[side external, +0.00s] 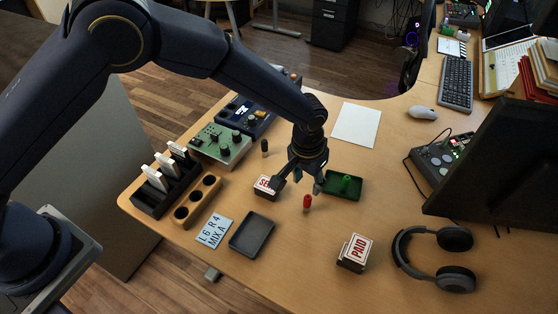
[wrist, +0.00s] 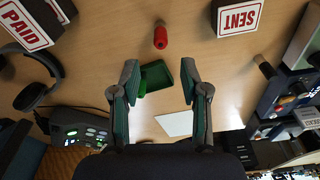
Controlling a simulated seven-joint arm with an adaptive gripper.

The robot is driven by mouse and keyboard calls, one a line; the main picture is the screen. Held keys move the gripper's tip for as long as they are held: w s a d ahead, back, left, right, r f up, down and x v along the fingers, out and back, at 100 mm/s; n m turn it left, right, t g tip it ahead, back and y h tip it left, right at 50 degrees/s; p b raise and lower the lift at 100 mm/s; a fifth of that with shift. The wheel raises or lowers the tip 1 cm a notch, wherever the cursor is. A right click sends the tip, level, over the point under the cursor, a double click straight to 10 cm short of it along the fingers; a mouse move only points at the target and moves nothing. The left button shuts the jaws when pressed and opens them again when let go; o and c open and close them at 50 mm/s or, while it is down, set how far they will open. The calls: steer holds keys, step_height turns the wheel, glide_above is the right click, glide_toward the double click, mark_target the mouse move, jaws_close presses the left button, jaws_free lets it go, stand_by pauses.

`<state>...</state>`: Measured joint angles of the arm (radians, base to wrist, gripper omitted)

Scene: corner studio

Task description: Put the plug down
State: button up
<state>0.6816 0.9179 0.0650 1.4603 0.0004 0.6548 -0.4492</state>
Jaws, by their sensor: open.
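My gripper (side external: 297,187) is open and empty, fingers spread, above the table between the SENT block and the green tray; it also shows in the wrist view (wrist: 160,80). A green plug (side external: 346,183) is in the dark green tray (side external: 329,190), which appears beyond my fingers in the wrist view (wrist: 169,66). A red plug (side external: 307,203) stands on the bare table just in front of my gripper, and at the top of the wrist view (wrist: 160,38). A black plug (side external: 264,146) stands on the table behind my gripper.
The SENT block (side external: 265,186) is close to my left finger. An empty dark tray (side external: 252,234), a label card (side external: 214,231) and a wooden holed block (side external: 198,201) lie left. A PAID block (side external: 355,252), headphones (side external: 436,254) and a monitor (side external: 500,170) are right.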

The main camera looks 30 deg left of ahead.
steer(key=a+r, duration=0.4)
steer(key=r, duration=0.3)
steer(key=a+r, duration=0.4)
steer(key=r, duration=0.4)
steer(key=s+a+r+t, duration=0.1)
steer(key=s+a+r, duration=0.4)
steer(key=a, duration=0.3)
steer(key=s+a+r+n+t, duration=0.1)
steer(key=s+a+r, duration=0.5)
steer(key=a+r, duration=0.1)
steer(key=shift+s+a+r+n+t+h, duration=0.15)
steer(key=shift+a+r+n+t+h, duration=0.15)
steer(key=shift+a+h, duration=0.1)
steer(key=shift+n+t+y, duration=0.3)
steer(key=shift+t+y, duration=0.2)
steer(key=shift+t, duration=0.3)
steer(key=s+a, duration=0.2)
steer(key=s, duration=0.1)
steer(key=s+a, duration=0.2)
steer(key=s, duration=0.2)
steer(key=s+a, duration=0.2)
steer(key=s, duration=0.1)
steer(key=shift+s+a, duration=0.1)
steer(key=shift+s, duration=0.15)
steer(key=shift+o, duration=0.6)
steer(key=shift+s+a+f, duration=0.1)
steer(key=shift+s+a, duration=0.05)
steer(key=shift+s, duration=0.25)
